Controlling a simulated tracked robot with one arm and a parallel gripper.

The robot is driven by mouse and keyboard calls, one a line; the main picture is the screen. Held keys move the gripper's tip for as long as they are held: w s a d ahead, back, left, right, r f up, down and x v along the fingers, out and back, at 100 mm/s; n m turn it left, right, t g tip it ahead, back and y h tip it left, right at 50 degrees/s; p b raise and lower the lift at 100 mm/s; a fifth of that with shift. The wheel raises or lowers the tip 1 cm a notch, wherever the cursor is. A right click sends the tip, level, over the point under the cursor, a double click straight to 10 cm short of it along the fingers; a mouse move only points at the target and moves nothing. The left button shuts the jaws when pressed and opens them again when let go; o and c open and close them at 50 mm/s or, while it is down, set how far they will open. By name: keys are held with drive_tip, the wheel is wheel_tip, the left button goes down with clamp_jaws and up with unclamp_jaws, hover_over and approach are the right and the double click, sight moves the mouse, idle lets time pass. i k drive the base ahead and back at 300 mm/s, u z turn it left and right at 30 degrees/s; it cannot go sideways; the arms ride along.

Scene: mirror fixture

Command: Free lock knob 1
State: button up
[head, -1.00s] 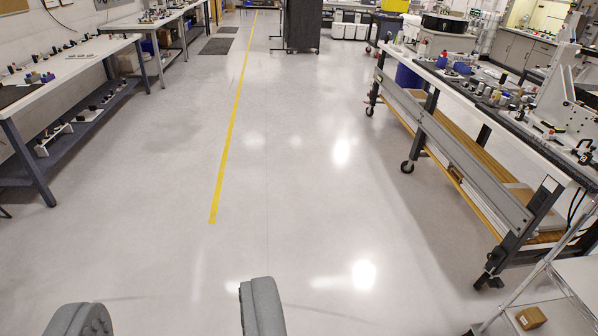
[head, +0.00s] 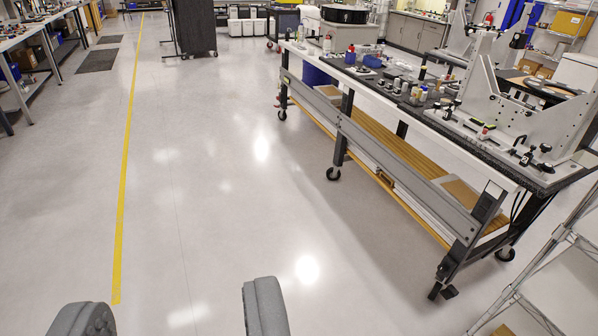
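My gripper (head: 174,312) is at the bottom of the head view, its two grey fingers well apart with only floor showing between them. A grey metal fixture (head: 548,112) with upright plates stands on the right-hand workbench (head: 470,145), far from my gripper. Small black knobs (head: 527,152) show at the fixture's front edge. They are too small to tell which one is lock knob 1, or whether it is locked. A second fixture with an upright plate (head: 462,35) stands farther back.
The right-hand bench stands on casters (head: 333,173) and carries bottles and small parts. A wire rack (head: 545,275) is at the lower right. Benches (head: 25,45) line the far left. The floor (head: 200,180) with a yellow line (head: 126,170) is clear between them.

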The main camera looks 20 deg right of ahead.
sight(436, 106)
drive_tip(key=z, duration=0.6)
drive_tip(key=i, duration=1.25)
drive_tip(key=z, duration=0.8)
drive_tip(key=i, duration=0.45)
drive_tip(key=z, duration=0.25)
